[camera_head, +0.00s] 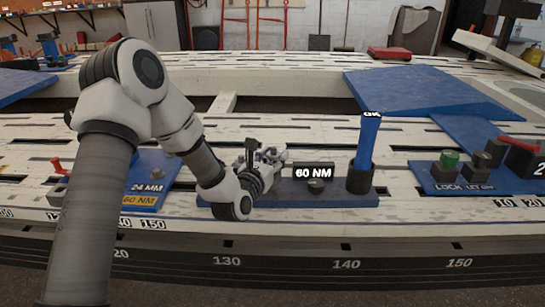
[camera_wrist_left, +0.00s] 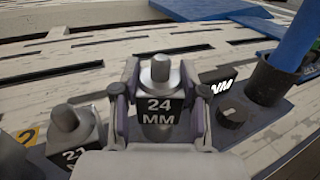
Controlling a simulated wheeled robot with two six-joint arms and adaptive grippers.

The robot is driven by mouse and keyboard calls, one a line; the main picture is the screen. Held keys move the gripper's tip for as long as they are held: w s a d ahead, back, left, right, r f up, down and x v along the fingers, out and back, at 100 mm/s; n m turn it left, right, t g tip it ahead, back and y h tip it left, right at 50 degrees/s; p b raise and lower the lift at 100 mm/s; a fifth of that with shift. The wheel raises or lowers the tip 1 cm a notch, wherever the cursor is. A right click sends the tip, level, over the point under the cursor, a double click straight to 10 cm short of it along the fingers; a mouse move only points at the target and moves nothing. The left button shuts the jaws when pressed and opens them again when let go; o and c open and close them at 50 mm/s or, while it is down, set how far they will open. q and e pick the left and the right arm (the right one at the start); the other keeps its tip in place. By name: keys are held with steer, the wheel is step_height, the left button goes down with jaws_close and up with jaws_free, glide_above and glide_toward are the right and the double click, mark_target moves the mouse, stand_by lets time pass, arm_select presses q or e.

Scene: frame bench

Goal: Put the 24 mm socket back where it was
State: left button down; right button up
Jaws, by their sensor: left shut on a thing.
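My left gripper (camera_head: 262,160) is over the left part of the blue tool board (camera_head: 345,201). In the left wrist view its two fingers are shut on the 24 mm socket (camera_wrist_left: 160,72), a grey metal piece with a black block marked "24 MM". The socket stands upright between the fingers. Its lower end is partly hidden, so I cannot tell whether it touches the board. A similar grey socket on a block marked "21" (camera_wrist_left: 72,128) stands to its left. My right gripper is not in view.
Right of the gripper are a "60 NM" display (camera_head: 313,171) with a knob and a blue tool (camera_head: 368,140) upright in a black holder. A sign board (camera_head: 143,188) reads "24 MM" and "60 NM". A button panel (camera_head: 465,186) is at right.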

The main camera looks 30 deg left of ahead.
arm_select(q)
steer(key=shift+f+b, duration=0.45)
steer(key=shift+f, duration=0.1)
steer(key=c, duration=0.6)
jaws_free()
steer(key=shift+r, duration=0.25)
steer(key=shift+s+d+r+p, duration=0.1)
steer(key=shift+s+r+p, duration=0.5)
steer(key=shift+p, duration=0.6)
steer(key=s+p, duration=0.1)
steer(key=s, duration=0.2)
steer(key=s+d+p, duration=0.1)
steer(key=s, duration=0.3)
steer(key=s+p, duration=0.1)
steer(key=s, duration=0.2)
steer(key=shift+s+d+f, duration=0.2)
steer(key=shift+s+d, duration=0.15)
steer(key=shift+f, duration=0.1)
